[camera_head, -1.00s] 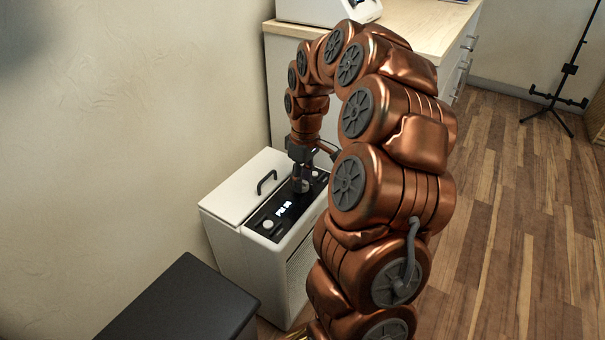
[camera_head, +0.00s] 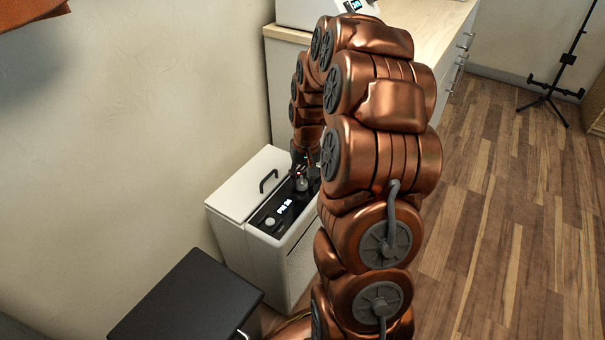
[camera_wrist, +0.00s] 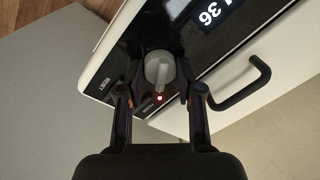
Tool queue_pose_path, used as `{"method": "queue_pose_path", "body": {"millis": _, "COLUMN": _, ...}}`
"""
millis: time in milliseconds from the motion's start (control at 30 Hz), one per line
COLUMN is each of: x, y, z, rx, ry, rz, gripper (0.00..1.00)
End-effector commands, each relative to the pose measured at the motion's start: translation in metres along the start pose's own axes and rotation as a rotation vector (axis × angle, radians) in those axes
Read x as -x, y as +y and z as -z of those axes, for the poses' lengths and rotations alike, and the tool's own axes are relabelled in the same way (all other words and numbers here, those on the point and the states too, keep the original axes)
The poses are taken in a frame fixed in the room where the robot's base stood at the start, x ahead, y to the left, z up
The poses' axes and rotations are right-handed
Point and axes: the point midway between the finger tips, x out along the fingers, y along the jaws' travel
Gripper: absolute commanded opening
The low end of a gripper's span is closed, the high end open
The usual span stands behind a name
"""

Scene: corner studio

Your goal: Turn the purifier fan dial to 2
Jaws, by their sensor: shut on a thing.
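The white purifier (camera_head: 275,215) stands on the floor against the wall, with a black control panel on top. My gripper (camera_wrist: 160,90) is shut on the dial, one finger on each side. In the head view my gripper (camera_head: 301,180) is over the far end of the panel, partly hidden by my arm. The dial's number marks are not readable.
The purifier's dark handle (camera_head: 268,181) stands up from its lid. A second round knob (camera_head: 270,221) is at the panel's near end. A black box (camera_head: 185,300) stands in front, and a wooden-topped cabinet (camera_head: 400,45) behind.

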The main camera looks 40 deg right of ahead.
Motion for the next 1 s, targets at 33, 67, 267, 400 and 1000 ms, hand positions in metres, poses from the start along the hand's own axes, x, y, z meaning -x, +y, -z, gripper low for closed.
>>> {"method": "queue_pose_path", "body": {"millis": 33, "x": 0.0011, "y": 0.0003, "z": -0.0007, "rx": -0.016, "ry": -0.001, "rz": 0.0, "gripper": 0.01}}
{"method": "queue_pose_path", "body": {"millis": 67, "x": 0.0009, "y": 0.0002, "z": -0.0007, "rx": -0.023, "ry": 0.0, "rz": 0.0, "gripper": 0.01}}
{"method": "queue_pose_path", "body": {"millis": 267, "x": -0.0001, "y": 0.0003, "z": -0.0003, "rx": -0.055, "ry": 0.003, "rz": 0.0, "gripper": 0.01}}
{"method": "queue_pose_path", "body": {"millis": 400, "x": -0.0005, "y": 0.0002, "z": -0.0002, "rx": -0.059, "ry": 0.004, "rz": 0.0, "gripper": 0.01}}
{"method": "queue_pose_path", "body": {"millis": 1000, "x": -0.0003, "y": 0.0, "z": -0.0001, "rx": -0.058, "ry": 0.004, "rz": 0.0, "gripper": 0.61}}
